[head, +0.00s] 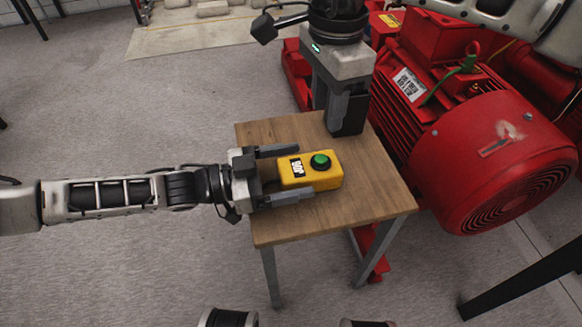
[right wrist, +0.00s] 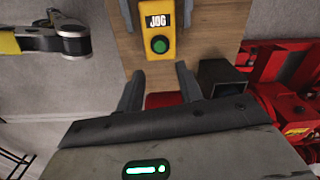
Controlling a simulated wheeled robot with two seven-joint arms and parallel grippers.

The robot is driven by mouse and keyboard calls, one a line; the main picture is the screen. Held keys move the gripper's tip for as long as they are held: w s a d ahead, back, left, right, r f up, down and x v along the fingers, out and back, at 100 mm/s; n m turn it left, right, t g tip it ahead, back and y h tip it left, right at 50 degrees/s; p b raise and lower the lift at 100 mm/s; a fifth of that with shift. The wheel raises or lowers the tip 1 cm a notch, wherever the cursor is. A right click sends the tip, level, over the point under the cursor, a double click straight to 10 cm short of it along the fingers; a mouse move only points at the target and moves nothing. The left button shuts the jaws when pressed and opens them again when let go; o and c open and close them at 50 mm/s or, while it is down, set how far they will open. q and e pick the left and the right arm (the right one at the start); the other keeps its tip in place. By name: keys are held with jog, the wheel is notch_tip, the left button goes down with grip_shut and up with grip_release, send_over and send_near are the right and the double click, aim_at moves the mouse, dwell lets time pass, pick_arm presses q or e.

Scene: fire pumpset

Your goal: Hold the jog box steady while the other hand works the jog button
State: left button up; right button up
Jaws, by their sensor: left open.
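The yellow jog box (head: 297,183) lies on a small wooden table, with a "JOG" label and a round green jog button (head: 320,161) on its top face. The box also shows in the right wrist view (right wrist: 156,18), with its button (right wrist: 160,45). My left gripper (head: 305,170) is open, one finger along each long side of the box; I cannot tell whether they touch it. My right gripper (head: 328,112) is above the table's far side, fingers pointing down, apart from the box. In the right wrist view its two fingers (right wrist: 157,75) are spread with nothing between them.
The wooden table (head: 375,190) has bare top right of and in front of the box. A dark block (head: 348,118) stands at its far edge beside my right gripper. A large red motor (head: 490,150) stands close on the right. Open grey floor lies left.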

pick_arm(q)
jog(key=shift+d, duration=0.1)
jog(key=c, duration=1.2)
jog(key=shift+c, duration=0.2)
pick_arm(e)
grip_shut()
dwell(1.0)
